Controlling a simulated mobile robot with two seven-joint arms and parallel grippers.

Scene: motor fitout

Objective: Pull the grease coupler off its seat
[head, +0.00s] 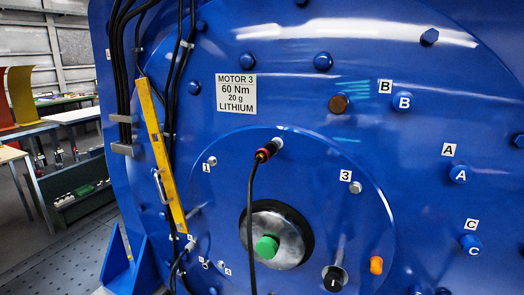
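A grease coupler (266,151), dark with a red-orange band, sits on a small pale metal fitting (278,143) at the upper edge of the round inner cover of the blue motor (290,60). It is tilted, with its upper right end at the fitting. A black hose (250,210) runs from its lower left end down past the bottom edge of the picture. I cannot tell how the coupler is joined to the fitting. Neither of my grippers shows in the head view.
A green-capped hub (266,247), a black knob (334,278) and an orange plug (376,265) are below. A yellow bar (160,150) with a handle and black cables (122,70) are left. Labels 1 and 3 mark small fittings. Workbenches (60,120) stand far left.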

